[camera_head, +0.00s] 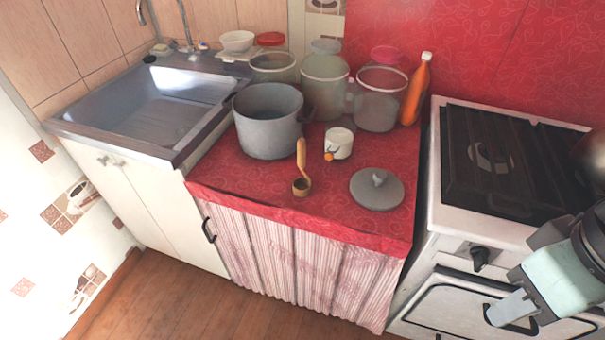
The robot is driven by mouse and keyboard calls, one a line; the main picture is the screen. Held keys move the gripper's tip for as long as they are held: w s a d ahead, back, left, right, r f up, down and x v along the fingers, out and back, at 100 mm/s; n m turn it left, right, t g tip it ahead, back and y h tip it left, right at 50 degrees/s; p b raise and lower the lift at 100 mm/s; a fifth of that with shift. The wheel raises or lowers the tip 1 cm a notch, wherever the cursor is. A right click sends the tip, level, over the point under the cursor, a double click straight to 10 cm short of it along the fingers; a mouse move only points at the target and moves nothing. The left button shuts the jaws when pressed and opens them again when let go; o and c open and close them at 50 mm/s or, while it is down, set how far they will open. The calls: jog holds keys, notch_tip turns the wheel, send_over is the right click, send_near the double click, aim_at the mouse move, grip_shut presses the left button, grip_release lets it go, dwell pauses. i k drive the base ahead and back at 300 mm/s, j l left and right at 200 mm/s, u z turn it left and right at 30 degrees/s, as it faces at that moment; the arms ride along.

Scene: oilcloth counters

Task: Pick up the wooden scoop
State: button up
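The wooden scoop (301,170) is on the red oilcloth counter (236,180), near its front edge. Its small dark bowl is toward the front and its light handle points to the back. My gripper (500,318) is at the lower right, in front of the stove, well to the right of the scoop and apart from it. From this angle I cannot tell whether its fingers are apart or together.
A grey pot (268,122) stands behind and left of the scoop. A white mug (339,143) and a grey lid (377,190) are to its right. Several jars and an orange bottle (416,92) line the back. The sink (165,108) is left, the stove (505,165) right.

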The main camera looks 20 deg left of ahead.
aim_at(301, 187)
jog(key=j+u, duration=0.1)
jog(key=u, duration=1.1)
jog(key=k+j, duration=0.05)
